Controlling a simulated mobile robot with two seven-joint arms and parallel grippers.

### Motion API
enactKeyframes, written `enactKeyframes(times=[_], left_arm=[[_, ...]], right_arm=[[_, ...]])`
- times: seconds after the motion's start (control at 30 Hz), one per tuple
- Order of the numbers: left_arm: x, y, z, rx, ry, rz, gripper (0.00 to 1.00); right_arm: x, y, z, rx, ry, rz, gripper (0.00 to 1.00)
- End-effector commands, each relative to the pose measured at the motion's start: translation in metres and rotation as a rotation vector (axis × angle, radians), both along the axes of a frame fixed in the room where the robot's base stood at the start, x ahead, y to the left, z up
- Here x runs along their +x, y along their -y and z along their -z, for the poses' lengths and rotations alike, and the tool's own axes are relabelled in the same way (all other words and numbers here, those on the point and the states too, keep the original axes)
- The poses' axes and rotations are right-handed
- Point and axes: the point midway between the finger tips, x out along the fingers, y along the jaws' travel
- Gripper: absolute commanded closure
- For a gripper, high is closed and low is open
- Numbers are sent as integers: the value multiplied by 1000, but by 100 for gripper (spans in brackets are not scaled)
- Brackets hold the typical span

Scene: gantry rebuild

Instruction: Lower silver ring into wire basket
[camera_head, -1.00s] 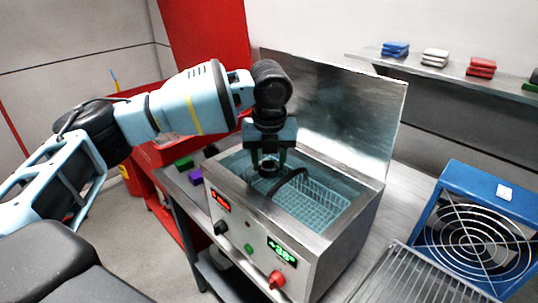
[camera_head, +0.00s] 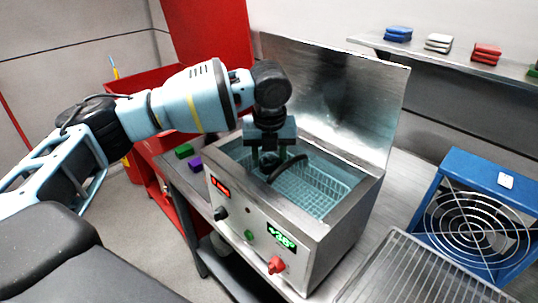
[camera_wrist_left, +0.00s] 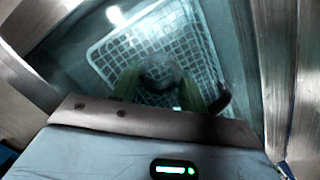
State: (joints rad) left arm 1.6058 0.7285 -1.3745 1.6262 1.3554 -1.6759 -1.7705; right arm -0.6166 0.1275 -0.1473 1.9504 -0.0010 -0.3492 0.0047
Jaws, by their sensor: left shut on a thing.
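The wire basket (camera_head: 318,190) sits inside the open steel bath (camera_head: 290,236), under clear bluish liquid. Its white mesh also shows in the wrist view (camera_wrist_left: 112,50). A dark curved handle (camera_head: 290,172) rises over its near left part. My left gripper (camera_head: 271,168) points down into the left part of the bath, above the basket. In the wrist view its greenish fingers (camera_wrist_left: 168,88) are shut on the silver ring (camera_wrist_left: 160,72), which looks dark and blurred over the mesh. In the head view the ring is mostly hidden by the fingers and handle. My right gripper is not in view.
The raised steel lid (camera_head: 345,100) stands behind the bath. A wire rack (camera_head: 415,272) and a blue fan unit (camera_head: 475,215) are at the right. Green (camera_head: 184,151) and purple (camera_head: 195,163) blocks lie left of the bath. A shelf with folded cloths (camera_head: 438,43) is behind.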

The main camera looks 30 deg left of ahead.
Motion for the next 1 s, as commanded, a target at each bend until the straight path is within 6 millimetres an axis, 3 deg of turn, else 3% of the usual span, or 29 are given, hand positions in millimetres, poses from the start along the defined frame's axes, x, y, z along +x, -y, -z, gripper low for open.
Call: enactKeyframes(times=[1.0], left_arm=[[0,0,7,0,-1,0,84]], right_arm=[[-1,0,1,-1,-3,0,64]])
